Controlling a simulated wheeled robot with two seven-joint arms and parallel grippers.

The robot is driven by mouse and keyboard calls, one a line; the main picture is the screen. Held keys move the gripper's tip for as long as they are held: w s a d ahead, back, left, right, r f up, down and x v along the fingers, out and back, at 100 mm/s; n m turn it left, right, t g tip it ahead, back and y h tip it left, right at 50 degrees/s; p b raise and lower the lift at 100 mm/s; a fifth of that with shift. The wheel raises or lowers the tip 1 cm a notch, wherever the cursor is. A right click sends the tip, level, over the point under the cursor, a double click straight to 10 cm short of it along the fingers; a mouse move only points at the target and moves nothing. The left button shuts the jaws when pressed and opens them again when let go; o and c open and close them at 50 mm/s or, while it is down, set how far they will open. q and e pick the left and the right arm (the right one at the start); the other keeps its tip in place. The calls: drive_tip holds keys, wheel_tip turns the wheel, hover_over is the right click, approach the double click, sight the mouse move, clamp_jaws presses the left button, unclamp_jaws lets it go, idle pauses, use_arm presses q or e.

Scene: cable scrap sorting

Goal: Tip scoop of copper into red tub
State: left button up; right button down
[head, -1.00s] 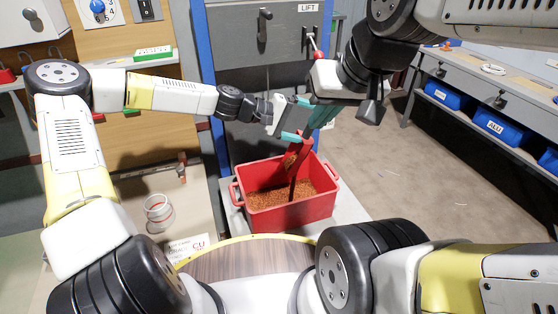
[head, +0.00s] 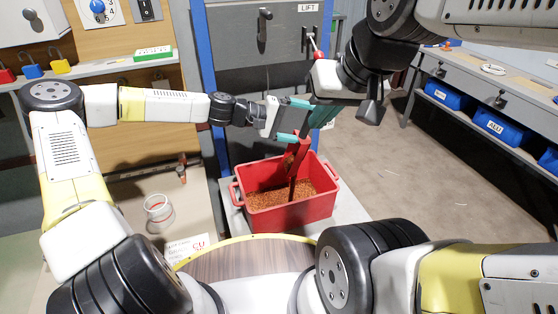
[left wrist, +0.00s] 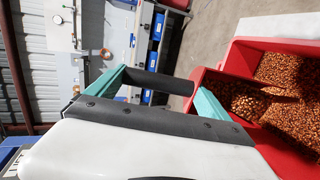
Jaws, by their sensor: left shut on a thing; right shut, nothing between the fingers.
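The red tub (head: 262,213) stands below my grippers in the head view, with copper granules (head: 262,197) in it. The red scoop (head: 303,150) hangs steeply down over the tub, with copper in its bowl. In the left wrist view the scoop (left wrist: 197,77) holds copper granules beside the tub (left wrist: 290,25). My left gripper (head: 297,119) is shut on the scoop above the tub; the exact grip is partly hidden. My right gripper (head: 322,115) is shut and empty, close beside the left one. In the head view I cannot tell whether the two touch.
A glass jar (head: 158,208) and a "CU" card (head: 190,245) are on the bench at left. A grey panel with a lever marked LIFT (head: 312,38) stands behind. Blue bins (head: 497,126) sit under the right bench.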

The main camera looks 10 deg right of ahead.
use_arm(q)
drive_tip(key=shift+s+a+h, duration=0.1)
drive_tip(key=shift+a+h, duration=0.9)
drive_tip(key=shift+a, duration=0.6)
drive_tip(key=shift+a+f+h, duration=0.1)
drive_tip(key=shift+a+h, duration=0.7)
drive_tip(key=shift+a, duration=0.4)
drive_tip(key=shift+d+y, duration=0.9)
drive_tip(key=shift+d, duration=0.5)
drive_tip(key=shift+d+y, duration=0.9)
drive_tip(key=shift+d, duration=0.5)
